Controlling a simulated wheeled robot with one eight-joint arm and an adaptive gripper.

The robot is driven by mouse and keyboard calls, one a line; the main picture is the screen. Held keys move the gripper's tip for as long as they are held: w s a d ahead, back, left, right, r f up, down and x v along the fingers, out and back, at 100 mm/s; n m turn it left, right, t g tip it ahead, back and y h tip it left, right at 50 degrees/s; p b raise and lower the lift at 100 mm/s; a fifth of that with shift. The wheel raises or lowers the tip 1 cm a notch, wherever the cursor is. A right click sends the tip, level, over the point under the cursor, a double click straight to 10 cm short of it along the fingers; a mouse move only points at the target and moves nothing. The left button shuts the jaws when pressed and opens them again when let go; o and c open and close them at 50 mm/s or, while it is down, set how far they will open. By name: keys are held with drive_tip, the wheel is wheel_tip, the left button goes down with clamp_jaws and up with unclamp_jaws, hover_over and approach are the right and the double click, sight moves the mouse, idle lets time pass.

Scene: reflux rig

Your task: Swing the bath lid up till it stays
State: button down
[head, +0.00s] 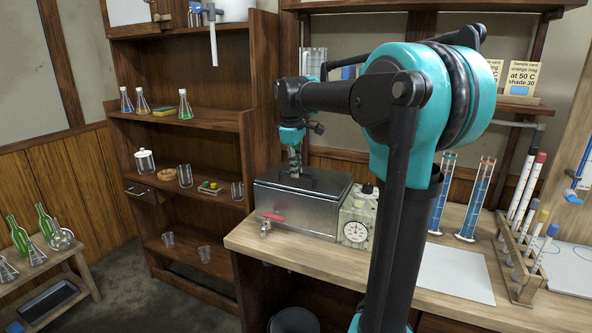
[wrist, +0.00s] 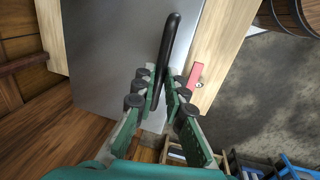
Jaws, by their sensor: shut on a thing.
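The metal bath (head: 292,218) stands at the left end of the bench, and its lid (head: 325,180) looks down flat on it. A black handle bar (wrist: 172,40) runs along the grey lid (wrist: 105,60) in the wrist view. My gripper (head: 294,172) reaches down from above onto the lid. In the wrist view my gripper (wrist: 164,90) has its fingers on either side of the handle's lower end, shut on it. The fingers and arm hide part of the handle in the head view.
A red-levered tap (head: 268,222) sticks out of the bath's front. A dial gauge box (head: 356,230) stands close on its right. Measuring cylinders (head: 476,200) and a rack of tubes (head: 520,262) are farther right. A wooden shelf unit (head: 190,205) stands to the left.

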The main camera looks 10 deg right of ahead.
drive_tip(key=shift+w+d+r+g+y, duration=0.15)
drive_tip(key=shift+w+r+g+y, duration=0.15)
drive_tip(key=shift+r, duration=0.35)
drive_tip(key=w+d+r, duration=0.4)
drive_tip(key=w+r, duration=0.2)
drive_tip(key=r, duration=0.2)
drive_tip(key=w+d+r, duration=0.2)
drive_tip(key=w+d, duration=0.5)
drive_tip(key=w, duration=0.3)
drive_tip(key=shift+w+r, duration=0.3)
drive_tip(key=shift+w, duration=0.05)
drive_tip(key=c, duration=1.6)
unclamp_jaws()
